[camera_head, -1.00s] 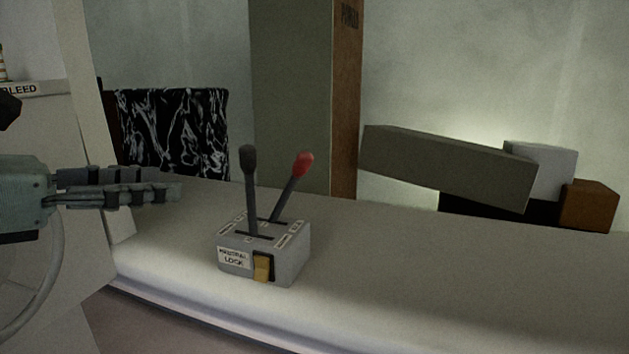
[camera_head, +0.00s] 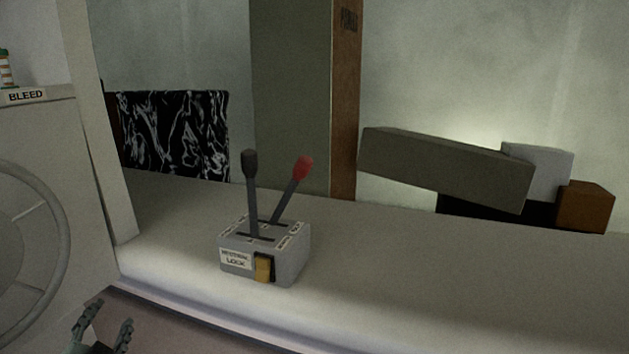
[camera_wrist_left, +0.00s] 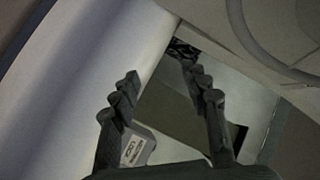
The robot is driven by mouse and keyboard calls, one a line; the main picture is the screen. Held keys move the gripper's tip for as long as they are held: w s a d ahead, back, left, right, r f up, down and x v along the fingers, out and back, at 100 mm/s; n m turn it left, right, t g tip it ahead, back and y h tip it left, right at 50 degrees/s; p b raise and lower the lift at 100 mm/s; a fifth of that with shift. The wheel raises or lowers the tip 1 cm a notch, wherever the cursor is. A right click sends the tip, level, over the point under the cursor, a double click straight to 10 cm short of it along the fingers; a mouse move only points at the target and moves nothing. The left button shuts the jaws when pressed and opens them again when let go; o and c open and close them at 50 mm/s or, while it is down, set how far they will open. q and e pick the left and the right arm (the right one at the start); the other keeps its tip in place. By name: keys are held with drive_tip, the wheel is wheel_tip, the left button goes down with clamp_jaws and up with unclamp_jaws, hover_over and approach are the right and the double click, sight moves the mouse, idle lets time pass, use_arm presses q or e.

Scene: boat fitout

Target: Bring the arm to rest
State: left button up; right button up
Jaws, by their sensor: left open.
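My left gripper (camera_head: 104,328) is at the bottom left of the head view, low in front of the bench edge. Its fingers are apart and nothing is between them. In the left wrist view the two fingers (camera_wrist_left: 162,88) also stand apart and empty. The grey lever box (camera_head: 292,262) stands on the bench, clear of the gripper. It has a black-knobbed lever (camera_head: 251,190), a red-knobbed lever (camera_head: 292,190) and a yellow switch (camera_head: 263,267) beside a lock label. Part of the box (camera_wrist_left: 138,147) shows behind a finger in the wrist view. My right gripper is not in view.
A pale bench (camera_head: 420,285) runs across the view, with free room right of the box. A wheel (camera_head: 62,235) and a panel labelled BLEED (camera_head: 26,96) are at left. A black marbled panel (camera_head: 175,135), a post (camera_head: 290,90) and several blocks (camera_head: 450,165) stand behind.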

use_arm(q)
drive_tip(key=s+d+f+n+g, duration=0.1)
drive_tip(key=s+f+n+g, duration=0.35)
drive_tip(key=f, duration=0.85)
drive_tip(key=s+d+f+g+h, duration=0.1)
drive_tip(key=s+d+f+g, duration=0.3)
drive_tip(key=s+f, duration=0.4)
drive_tip(key=s+d+f+g+h, duration=0.2)
drive_tip(key=s+d+f+g, duration=0.2)
drive_tip(key=s+f, duration=0.4)
drive_tip(key=shift+s+d, duration=0.7)
drive_tip(key=shift+s, duration=0.55)
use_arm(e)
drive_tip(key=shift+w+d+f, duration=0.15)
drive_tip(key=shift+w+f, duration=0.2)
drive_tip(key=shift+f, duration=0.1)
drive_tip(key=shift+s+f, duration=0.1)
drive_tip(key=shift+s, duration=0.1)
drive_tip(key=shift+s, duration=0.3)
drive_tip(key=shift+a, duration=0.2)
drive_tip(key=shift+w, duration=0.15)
